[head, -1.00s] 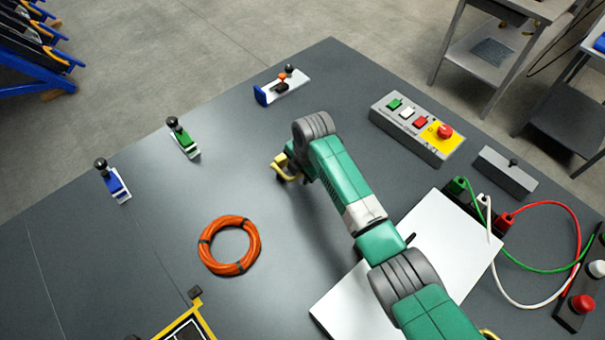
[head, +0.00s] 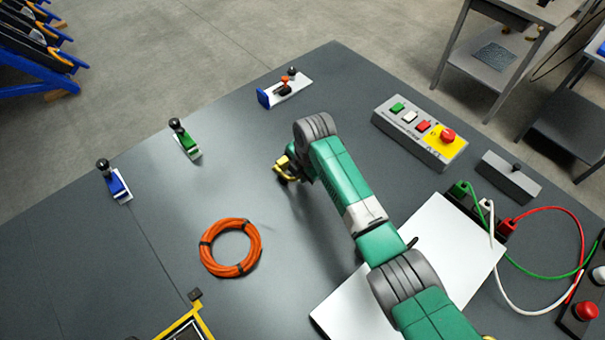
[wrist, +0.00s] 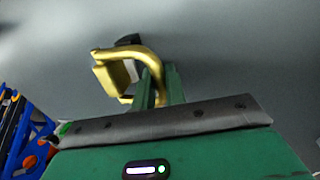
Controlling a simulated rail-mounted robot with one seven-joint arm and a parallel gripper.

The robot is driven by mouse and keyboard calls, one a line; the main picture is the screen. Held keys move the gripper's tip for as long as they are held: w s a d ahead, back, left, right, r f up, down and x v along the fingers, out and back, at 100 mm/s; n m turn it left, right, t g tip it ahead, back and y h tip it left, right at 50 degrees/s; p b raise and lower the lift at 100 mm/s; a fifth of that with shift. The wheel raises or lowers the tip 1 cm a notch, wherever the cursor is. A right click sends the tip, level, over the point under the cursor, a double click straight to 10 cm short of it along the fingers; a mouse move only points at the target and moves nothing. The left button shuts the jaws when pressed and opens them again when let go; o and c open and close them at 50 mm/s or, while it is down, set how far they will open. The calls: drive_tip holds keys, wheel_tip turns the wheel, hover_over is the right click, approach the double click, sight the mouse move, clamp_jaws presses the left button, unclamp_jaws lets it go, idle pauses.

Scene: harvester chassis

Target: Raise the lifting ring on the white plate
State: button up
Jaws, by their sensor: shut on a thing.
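My gripper (wrist: 159,85) shows two green fingers close together in the wrist view. They are shut on a gold, curved, ring-like piece (wrist: 128,52), which appears to be the lifting ring. It bends over the fingers, with a flat gold block at its left and a dark part behind. In the head view the gold piece (head: 280,172) shows past the end of my arm, above the grey table; its base is hidden. A large white plate (head: 455,245) lies under my arm, partly covered by it. I cannot tell what the gold piece is fixed to.
An orange cable coil (head: 231,248) lies left of my arm. Green (head: 186,140) and blue (head: 115,182) lever switches and a white plate with an orange lever (head: 286,90) stand along the far edge. A button box (head: 418,133) and plugged cables (head: 540,208) are right.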

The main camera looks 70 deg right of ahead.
drive_tip(key=shift+w+d+r, duration=0.1)
drive_tip(key=shift+w+r, duration=0.05)
drive_tip(key=shift+r, duration=0.65)
drive_tip(key=shift+w+d+r+p, duration=0.25)
drive_tip(key=shift+w+r, duration=0.2)
drive_tip(key=shift+r, duration=0.2)
drive_tip(key=shift+w+d+r+p, duration=0.2)
drive_tip(key=shift+w+r, duration=0.25)
drive_tip(key=shift+r, duration=0.15)
drive_tip(key=shift+w+d+r+b, duration=0.25)
drive_tip(key=shift+w+b, duration=0.25)
drive_tip(key=shift+w+d+r+b, duration=0.2)
drive_tip(key=shift+w+r+b, duration=0.05)
drive_tip(key=shift+w+b, duration=0.25)
drive_tip(key=shift+w+r, duration=0.2)
drive_tip(key=shift+r, duration=0.1)
